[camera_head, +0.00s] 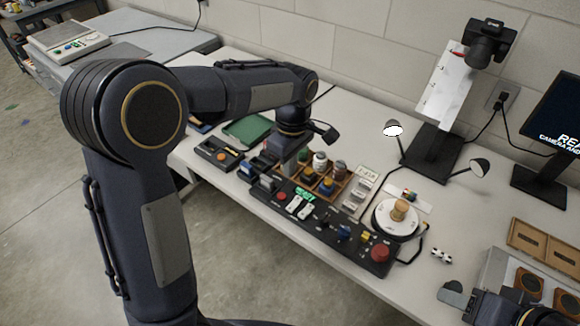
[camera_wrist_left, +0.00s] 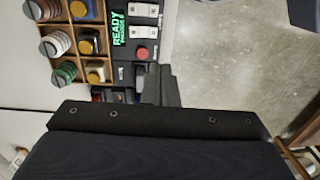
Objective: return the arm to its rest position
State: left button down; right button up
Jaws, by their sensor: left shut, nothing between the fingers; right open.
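My left arm (camera_head: 150,200) comes in from the left, bends at a large elbow joint and reaches over the table. My left gripper (camera_head: 264,177) points down by the left end of the black control panel (camera_head: 335,240), shut and empty. In the left wrist view, its closed fingers (camera_wrist_left: 160,85) show near the panel with its green READY display and red button; I cannot tell whether they touch anything. My right gripper (camera_head: 462,296) shows partly at the lower right, open, low over the table.
A wooden compartment tray (camera_head: 325,183) of small jars stands behind the panel, close to my left gripper. A white turntable (camera_head: 397,218) holds a small tan object. A camera stand (camera_head: 432,150), two lamps and a monitor (camera_head: 556,110) stand farther back. Open floor lies in front of the table.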

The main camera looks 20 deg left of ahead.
pick_arm(q)
jog(key=s+a+r+m+t+h, duration=0.1)
jog(key=s+a+r+m+h, duration=0.15)
jog(key=s, duration=0.35)
jog(key=s+a+r+m+t+h, duration=0.1)
jog(key=s+a+r+m+t, duration=0.15)
jog(key=s, duration=0.35)
jog(key=s+f+m+t, duration=0.1)
jog(key=s+m+t, duration=0.2)
jog(key=s+m, duration=0.4)
jog(key=s, duration=0.4)
jog(key=shift+a+f, duration=0.15)
jog(key=shift+f, duration=0.2)
jog(key=shift+h, duration=0.25)
dwell(0.4)
